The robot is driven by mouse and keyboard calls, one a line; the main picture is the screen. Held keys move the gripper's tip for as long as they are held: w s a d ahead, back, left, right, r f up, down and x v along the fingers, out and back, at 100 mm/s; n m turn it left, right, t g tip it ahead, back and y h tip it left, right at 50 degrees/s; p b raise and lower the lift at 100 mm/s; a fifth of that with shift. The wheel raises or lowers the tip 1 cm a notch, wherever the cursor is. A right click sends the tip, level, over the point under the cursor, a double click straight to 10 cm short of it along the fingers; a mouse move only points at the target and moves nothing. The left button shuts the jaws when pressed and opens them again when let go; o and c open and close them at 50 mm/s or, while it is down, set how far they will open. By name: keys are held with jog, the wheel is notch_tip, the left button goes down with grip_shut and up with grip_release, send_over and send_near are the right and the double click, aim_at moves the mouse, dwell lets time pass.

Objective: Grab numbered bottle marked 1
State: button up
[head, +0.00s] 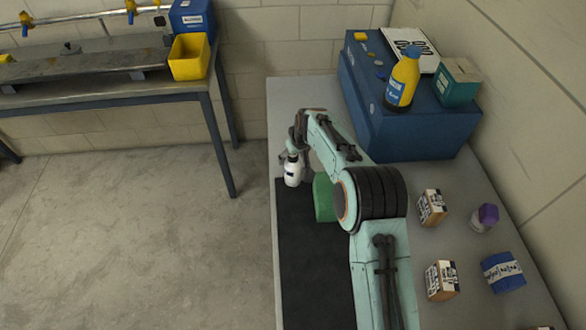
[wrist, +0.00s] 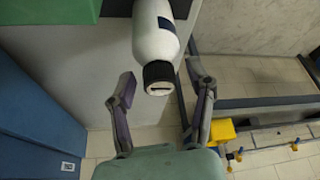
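A white bottle (head: 292,173) with a dark label stands near the left edge of the bench, beside the black mat. No number on it can be read. In the wrist view the white bottle (wrist: 154,38) shows its dark cap pointing toward my gripper. My gripper (wrist: 159,80) is open, with one finger on each side of the cap and visible gaps between. In the head view my gripper (head: 293,154) is at the bottle and partly hides its upper end. A yellow bottle (head: 403,80) with a blue cap stands on the blue box; no number is legible on it.
A green block (head: 324,198) is close to the right of the white bottle, partly behind my arm. The blue box (head: 420,130) fills the back right, with a teal carton (head: 457,82) on top. Small cartons (head: 432,207) and a purple-capped jar (head: 485,217) stand at right.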

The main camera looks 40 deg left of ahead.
grip_shut()
